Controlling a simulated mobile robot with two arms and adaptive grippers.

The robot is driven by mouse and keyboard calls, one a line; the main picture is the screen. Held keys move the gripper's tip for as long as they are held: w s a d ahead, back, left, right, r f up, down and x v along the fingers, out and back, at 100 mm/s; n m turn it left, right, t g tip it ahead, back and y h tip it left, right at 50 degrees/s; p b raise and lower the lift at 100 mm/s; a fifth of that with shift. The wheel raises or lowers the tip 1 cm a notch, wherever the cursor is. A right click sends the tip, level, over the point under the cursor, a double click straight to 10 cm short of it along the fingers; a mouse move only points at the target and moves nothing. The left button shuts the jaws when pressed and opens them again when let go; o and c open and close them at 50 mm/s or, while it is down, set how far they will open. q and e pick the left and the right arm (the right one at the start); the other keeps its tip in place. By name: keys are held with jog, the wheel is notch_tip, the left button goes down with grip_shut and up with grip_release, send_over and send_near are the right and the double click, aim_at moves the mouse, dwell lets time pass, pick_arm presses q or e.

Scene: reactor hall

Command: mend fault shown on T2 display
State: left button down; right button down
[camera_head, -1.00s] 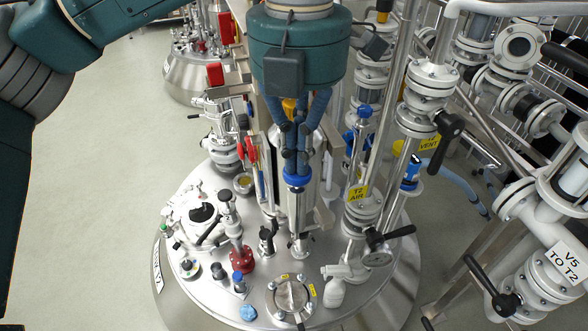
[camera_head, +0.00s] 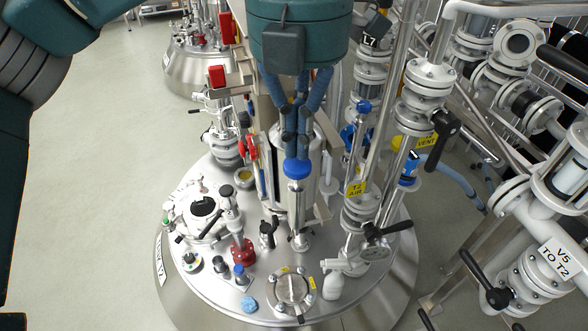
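My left gripper (camera_head: 296,150) hangs from its teal hand above the T2 vessel lid (camera_head: 210,282). Its blue fingers point down and run close together. Right at their tips is the blue cap (camera_head: 297,170) of an upright silver cylinder (camera_head: 298,208) over the lid. I cannot tell whether the fingers grip the cap or only stand over it. No display can be read. My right gripper is not in view.
Open floor (camera_head: 85,200) lies at left.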

aim_at(297, 163)
pick_arm(q)
jog(key=shift+f+b, duration=1.6)
jog(key=shift+f, duration=0.45)
jog(key=shift+r, duration=0.1)
jog(key=shift+r+p, duration=1.55)
jog(key=shift+r, duration=0.55)
jog(key=shift+f, duration=0.25)
